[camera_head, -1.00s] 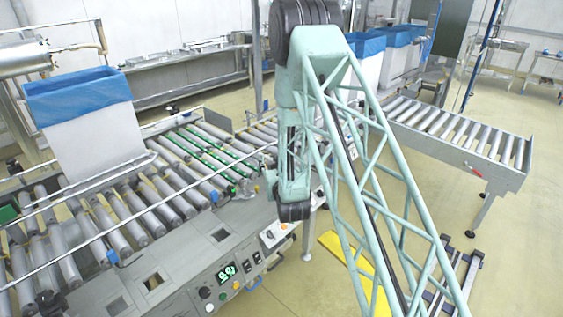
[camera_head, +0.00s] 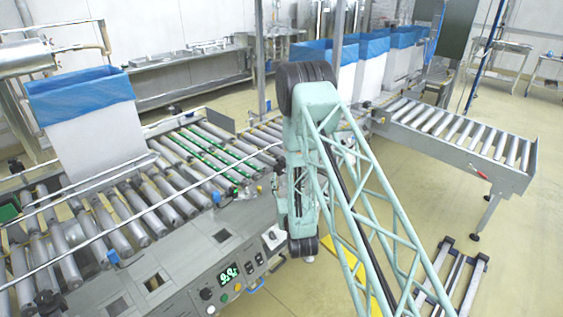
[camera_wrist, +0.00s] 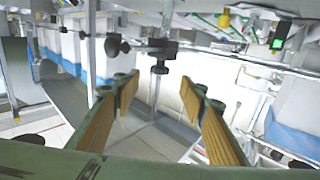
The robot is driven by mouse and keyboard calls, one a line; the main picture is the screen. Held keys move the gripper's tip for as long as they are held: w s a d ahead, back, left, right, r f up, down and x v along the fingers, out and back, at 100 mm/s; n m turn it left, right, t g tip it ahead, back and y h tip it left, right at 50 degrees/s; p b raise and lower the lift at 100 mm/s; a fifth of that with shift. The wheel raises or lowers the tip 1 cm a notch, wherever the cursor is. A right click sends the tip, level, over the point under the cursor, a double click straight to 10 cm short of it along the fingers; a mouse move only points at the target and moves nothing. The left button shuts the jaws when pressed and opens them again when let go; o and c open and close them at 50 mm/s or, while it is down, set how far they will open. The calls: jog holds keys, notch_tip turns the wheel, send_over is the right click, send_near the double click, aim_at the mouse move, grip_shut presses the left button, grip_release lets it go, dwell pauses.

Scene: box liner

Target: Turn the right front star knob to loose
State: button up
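In the wrist view a black knob on a short stem (camera_wrist: 160,66) hangs from a dark clamp on a rail, ahead of my gripper (camera_wrist: 160,92). Its star shape is too small to make out. My gripper's two tan-padded fingers are spread wide, with nothing between them; the knob shows beyond the gap and looks untouched. Another black knob (camera_wrist: 112,46) shows to the left, on the same rail fitting. In the head view my gripper is hidden by my arm, and I cannot pick out the right front knob there.
The roller conveyor (camera_head: 120,217) carries a white box with a blue liner (camera_head: 90,125). A control panel (camera_head: 229,274) with lit green digits is on its front. Another roller conveyor (camera_head: 460,135) lies at right. More blue-lined boxes (camera_head: 360,75) stand behind.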

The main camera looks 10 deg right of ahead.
aim_at(282, 163)
jog(key=shift+w, duration=0.15)
jog(key=shift+w+d+b, duration=0.2)
jog(key=shift+w+b, duration=0.4)
jog(key=shift+w, duration=2.8)
jog(key=shift+w+d+b, duration=0.15)
jog(key=shift+w+b, duration=0.45)
jog(key=shift+w, duration=2.8)
jog(key=c, duration=0.9)
